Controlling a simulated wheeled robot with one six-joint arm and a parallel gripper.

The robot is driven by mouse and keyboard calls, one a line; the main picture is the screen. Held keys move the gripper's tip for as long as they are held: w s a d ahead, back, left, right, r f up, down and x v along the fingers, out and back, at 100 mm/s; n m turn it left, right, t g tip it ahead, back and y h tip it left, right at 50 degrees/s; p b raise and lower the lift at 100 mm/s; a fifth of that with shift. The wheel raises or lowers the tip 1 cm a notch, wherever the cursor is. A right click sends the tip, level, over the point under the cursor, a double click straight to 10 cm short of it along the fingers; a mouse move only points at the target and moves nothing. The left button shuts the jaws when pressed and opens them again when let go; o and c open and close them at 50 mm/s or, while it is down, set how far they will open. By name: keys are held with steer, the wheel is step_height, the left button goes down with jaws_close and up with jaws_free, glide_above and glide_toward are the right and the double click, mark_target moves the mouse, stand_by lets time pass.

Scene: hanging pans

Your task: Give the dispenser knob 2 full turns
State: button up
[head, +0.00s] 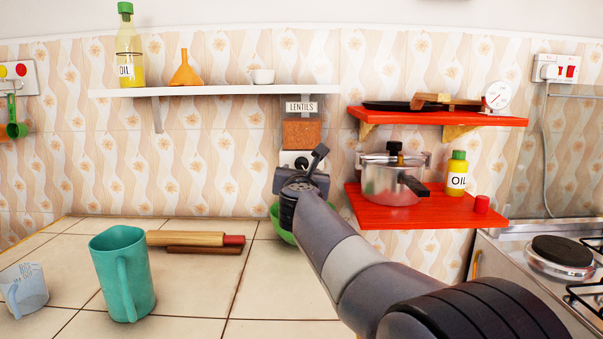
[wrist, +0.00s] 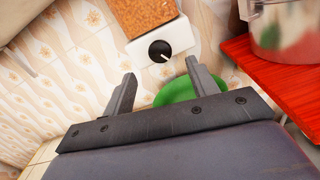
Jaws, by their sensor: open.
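The lentils dispenser (head: 301,133) hangs on the tiled wall under the white shelf, with a clear bin of orange lentils and a "LENTILS" label. Its black round knob (wrist: 160,51) sits on the white lower body (wrist: 176,36). A white mark on the knob points to the lower right in the wrist view. In the head view the knob (head: 301,162) is partly hidden by my gripper (head: 303,168). My gripper is open and empty in the wrist view (wrist: 160,72), its fingers apart. The knob appears just beyond the fingertips, roughly centred between them, with no contact visible.
A green bowl (wrist: 178,91) stands below the dispenser. Red shelves at right hold a pot (head: 385,181) and an oil bottle (head: 457,173). The counter's front middle is clear.

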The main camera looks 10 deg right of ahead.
steer(key=shift+s+a, duration=0.25)
steer(key=shift+s, duration=0.8)
steer(key=shift+s+a, duration=0.2)
steer(key=shift+s, duration=0.85)
